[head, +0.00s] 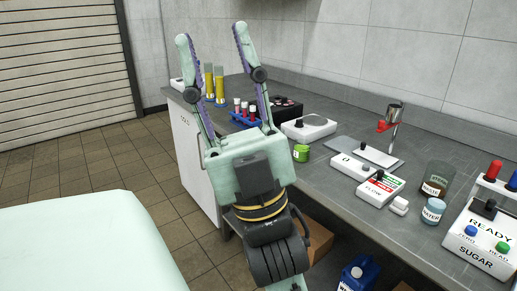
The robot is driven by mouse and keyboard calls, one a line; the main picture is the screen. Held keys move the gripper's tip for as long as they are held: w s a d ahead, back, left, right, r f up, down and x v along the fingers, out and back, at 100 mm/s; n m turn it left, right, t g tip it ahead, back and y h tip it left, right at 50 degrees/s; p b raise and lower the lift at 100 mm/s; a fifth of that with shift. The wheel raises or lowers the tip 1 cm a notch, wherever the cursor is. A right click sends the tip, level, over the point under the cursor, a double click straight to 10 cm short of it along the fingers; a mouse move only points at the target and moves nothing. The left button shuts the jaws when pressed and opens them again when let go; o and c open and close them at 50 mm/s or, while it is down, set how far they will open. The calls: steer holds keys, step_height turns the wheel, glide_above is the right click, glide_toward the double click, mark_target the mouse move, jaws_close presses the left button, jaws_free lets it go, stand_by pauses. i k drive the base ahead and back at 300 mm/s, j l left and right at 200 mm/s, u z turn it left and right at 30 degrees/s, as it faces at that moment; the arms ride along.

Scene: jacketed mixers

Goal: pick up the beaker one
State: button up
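My gripper (211,33) is raised in front of the bench, its two fingers spread wide and pointing up and away. It is open, and nothing shows between the fingertips. Which vessel is beaker one I cannot tell for sure.
A blue tube rack (245,119) is partly behind my gripper.

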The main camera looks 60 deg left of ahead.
mark_target(302, 150)
steer(key=u, duration=1.25)
